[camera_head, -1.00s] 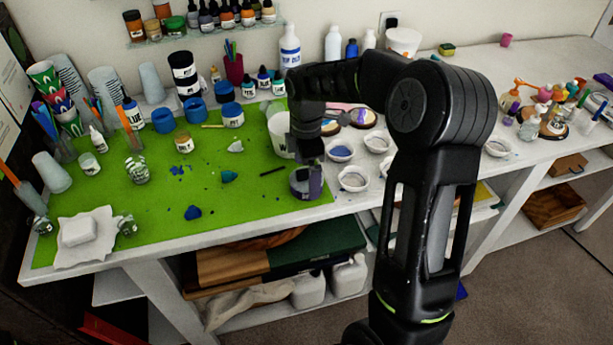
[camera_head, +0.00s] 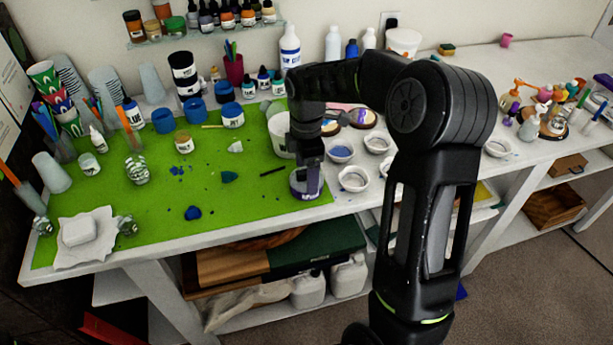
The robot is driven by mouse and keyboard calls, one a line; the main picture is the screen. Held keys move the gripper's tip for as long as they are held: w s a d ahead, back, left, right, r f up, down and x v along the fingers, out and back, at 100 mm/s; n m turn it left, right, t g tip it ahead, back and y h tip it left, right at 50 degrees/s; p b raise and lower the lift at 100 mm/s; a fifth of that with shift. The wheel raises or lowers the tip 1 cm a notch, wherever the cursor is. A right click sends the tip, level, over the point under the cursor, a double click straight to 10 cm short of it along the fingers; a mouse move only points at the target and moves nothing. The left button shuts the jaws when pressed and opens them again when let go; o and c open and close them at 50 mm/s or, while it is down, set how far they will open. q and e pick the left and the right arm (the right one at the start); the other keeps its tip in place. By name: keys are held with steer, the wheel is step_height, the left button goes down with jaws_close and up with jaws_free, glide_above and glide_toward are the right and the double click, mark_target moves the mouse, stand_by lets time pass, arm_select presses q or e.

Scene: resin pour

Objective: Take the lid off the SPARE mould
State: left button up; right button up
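A small round tub (camera_head: 298,187) with a grey-violet side stands at the front right corner of the green mat. My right gripper (camera_head: 310,180) reaches down over it from above. Its fingers are at the tub's top and right side and hide part of it, including most of any lid. I cannot read a label on the tub, so I cannot tell if it is the SPARE mould. I also cannot tell whether the fingers touch it or how wide they are apart. My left gripper is not in view.
A white cup (camera_head: 278,135) stands right behind my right gripper. Small white bowls (camera_head: 354,179) stand close to its right. Blue and teal resin pieces (camera_head: 193,213) lie on the green mat (camera_head: 150,215). The mat's front middle is mostly clear.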

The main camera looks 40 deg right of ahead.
steer(key=shift+r, duration=0.1)
step_height(320, 180, up, 10)
steer(key=shift+f+b, duration=0.1)
steer(key=shift+b, duration=0.6)
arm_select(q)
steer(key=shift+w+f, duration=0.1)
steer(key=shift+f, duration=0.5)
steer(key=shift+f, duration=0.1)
arm_select(e)
steer(key=shift+f, duration=0.1)
